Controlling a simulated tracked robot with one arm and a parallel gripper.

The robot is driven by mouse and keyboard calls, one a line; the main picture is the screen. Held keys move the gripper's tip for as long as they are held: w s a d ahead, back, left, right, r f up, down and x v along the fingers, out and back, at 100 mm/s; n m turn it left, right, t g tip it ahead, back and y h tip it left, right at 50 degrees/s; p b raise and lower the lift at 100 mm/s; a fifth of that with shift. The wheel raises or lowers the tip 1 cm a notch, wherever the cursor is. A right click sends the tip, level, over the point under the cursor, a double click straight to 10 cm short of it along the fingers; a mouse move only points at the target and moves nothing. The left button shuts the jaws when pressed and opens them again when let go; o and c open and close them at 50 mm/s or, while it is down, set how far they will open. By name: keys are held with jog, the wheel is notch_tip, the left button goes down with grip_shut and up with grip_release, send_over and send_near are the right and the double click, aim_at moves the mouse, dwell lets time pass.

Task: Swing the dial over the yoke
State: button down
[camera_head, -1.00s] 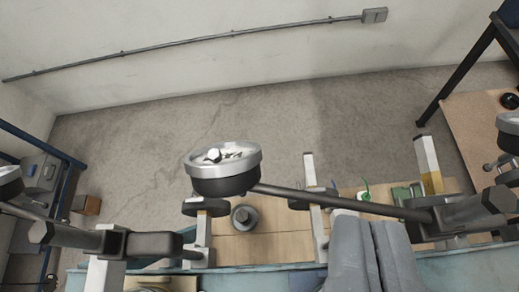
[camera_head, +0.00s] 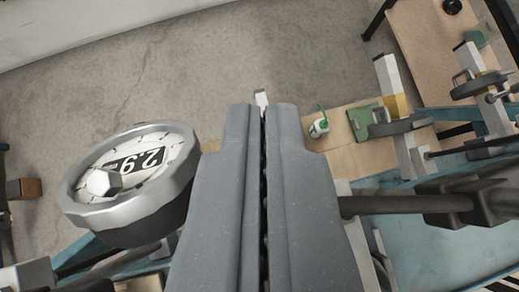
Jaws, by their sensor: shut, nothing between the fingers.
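The dial (camera_head: 155,157) is a round gauge with a thick metal rim, a pale face with large digits and a hex nut, at the left in the head view. A dark rod (camera_head: 395,205) runs right from behind my gripper to a dark block (camera_head: 450,208). My gripper (camera_head: 263,110) is shut and empty, in the middle, right of the dial. It hides the rod's stretch towards the dial. A white post tip (camera_head: 262,97) shows just past the fingertips; I cannot tell whether it belongs to the yoke. I cannot make out contact between gripper and rod.
A wooden board (camera_head: 345,155) carries a small white and green bottle (camera_head: 318,127) and a green part (camera_head: 365,122). A white and yellow post (camera_head: 390,85) and another levered wheel (camera_head: 480,85) stand at the right. Bare floor lies beyond.

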jog(key=shift+s+f+b, duration=0.2)
jog(key=shift+f+b, duration=0.45)
jog(key=shift+s+f+b, duration=0.2)
jog(key=shift+f+b, duration=0.5)
jog(key=shift+s+f+b, duration=0.2)
jog(key=shift+f+b, duration=0.45)
